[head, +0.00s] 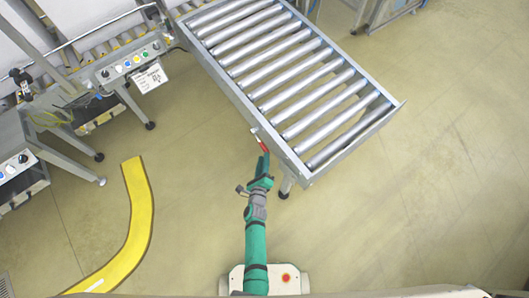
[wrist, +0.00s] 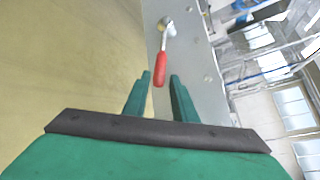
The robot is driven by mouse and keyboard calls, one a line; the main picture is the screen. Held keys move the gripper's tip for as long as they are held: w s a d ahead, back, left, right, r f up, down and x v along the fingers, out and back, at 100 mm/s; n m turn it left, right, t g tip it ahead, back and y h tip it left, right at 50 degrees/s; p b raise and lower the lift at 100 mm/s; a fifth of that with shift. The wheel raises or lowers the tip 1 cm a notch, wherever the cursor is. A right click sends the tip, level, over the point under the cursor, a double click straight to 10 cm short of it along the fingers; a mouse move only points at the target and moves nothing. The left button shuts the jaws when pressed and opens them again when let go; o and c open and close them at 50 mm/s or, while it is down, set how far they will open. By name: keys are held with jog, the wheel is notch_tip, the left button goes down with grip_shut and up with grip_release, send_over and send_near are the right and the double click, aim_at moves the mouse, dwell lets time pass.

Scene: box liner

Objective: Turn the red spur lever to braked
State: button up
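The red spur lever (wrist: 159,68) is a red handle on a metal pivot (wrist: 167,27), mounted on the side rail of the roller conveyor. In the wrist view the handle hangs from the pivot, its free end toward my gripper. My gripper (wrist: 160,84) is open. Its two green fingers stand on either side of the handle's free end, with gaps; I cannot tell how deep the handle sits between them. In the head view the red lever (head: 263,144) shows small, just beyond my gripper (head: 264,160) at the conveyor's left side. Any position marking is not readable.
The roller conveyor (head: 356,127) spans the upper middle, with a leg (head: 286,187) near my arm. A control panel with buttons (head: 131,62) and a paper label (head: 150,78) stand at the upper left. A yellow floor stripe (head: 138,210) curves at left. Floor at right is clear.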

jog(key=shift+x, duration=2.15)
jog(key=shift+c, duration=0.4)
grip_shut()
